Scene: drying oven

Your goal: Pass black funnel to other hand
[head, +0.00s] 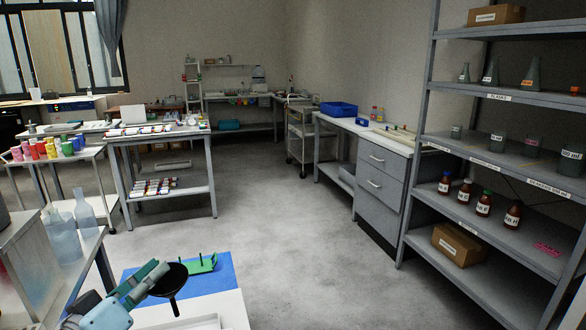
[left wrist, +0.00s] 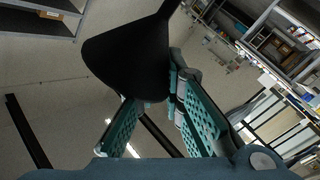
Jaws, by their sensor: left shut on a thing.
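The black funnel (head: 172,279) is in my left gripper (head: 150,279), low in the head view. The funnel is held at its wide cone, with the narrow stem pointing down. In the left wrist view the cone (left wrist: 130,62) fills the upper middle, between and beyond the teal fingers (left wrist: 155,112), and hides part of the fingertips. My left gripper is shut on the funnel. My right gripper is in neither view.
A green stand with pegs (head: 204,264) sits on a blue mat (head: 226,275) just behind the funnel. A white tray (head: 200,323) lies at the bottom edge. Clear bottles (head: 62,236) stand at the left. Shelves (head: 490,165) stand far right, with open floor between.

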